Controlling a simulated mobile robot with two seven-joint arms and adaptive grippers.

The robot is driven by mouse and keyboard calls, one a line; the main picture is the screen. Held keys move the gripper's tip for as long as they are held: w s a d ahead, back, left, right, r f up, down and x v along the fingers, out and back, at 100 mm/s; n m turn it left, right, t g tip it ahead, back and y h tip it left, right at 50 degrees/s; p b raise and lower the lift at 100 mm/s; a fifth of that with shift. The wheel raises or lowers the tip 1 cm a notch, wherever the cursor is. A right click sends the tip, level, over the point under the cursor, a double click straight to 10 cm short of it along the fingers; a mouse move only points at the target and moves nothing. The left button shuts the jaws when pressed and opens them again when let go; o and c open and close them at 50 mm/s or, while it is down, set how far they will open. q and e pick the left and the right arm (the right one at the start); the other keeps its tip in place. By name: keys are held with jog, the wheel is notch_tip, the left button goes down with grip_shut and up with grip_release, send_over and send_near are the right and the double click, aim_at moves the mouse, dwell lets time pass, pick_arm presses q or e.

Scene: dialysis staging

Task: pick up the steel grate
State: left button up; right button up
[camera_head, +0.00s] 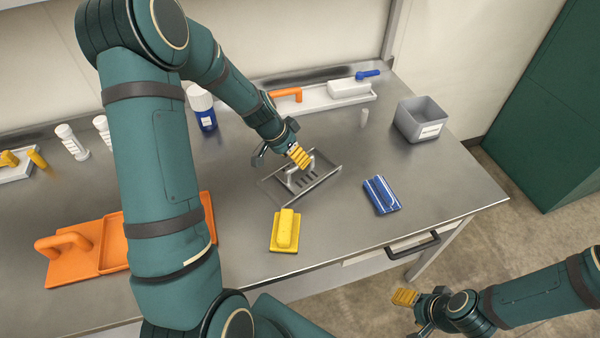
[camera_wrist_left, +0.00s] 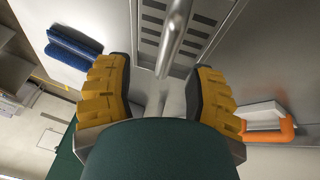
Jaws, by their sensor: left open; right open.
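The steel grate (camera_head: 321,180) is a flat slotted metal plate with a raised bar handle, lying on the steel table in the head view. My left gripper (camera_head: 299,156) is open right above the grate's handle. In the left wrist view the grate's slotted plate (camera_wrist_left: 152,40) and its handle (camera_wrist_left: 178,30) show between the spread yellow fingers of my left gripper (camera_wrist_left: 160,95), with the handle ahead of the fingertips. My right gripper (camera_head: 405,297) is open and empty, off the table's front edge at the lower right.
Near the grate are a yellow handled block (camera_head: 285,231) and a blue-and-white one (camera_head: 381,195). An orange handled tray (camera_head: 85,250) lies left. A grey bin (camera_head: 420,119), a white tray (camera_head: 315,99) and a blue-white bottle (camera_head: 202,108) stand farther back.

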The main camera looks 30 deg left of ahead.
pick_arm(q)
jog(key=x, duration=0.5)
jog(key=shift+w+a+f+b, duration=0.2)
jog(key=shift+w+a+b, duration=0.1)
jog(key=shift+b, duration=0.1)
grip_shut()
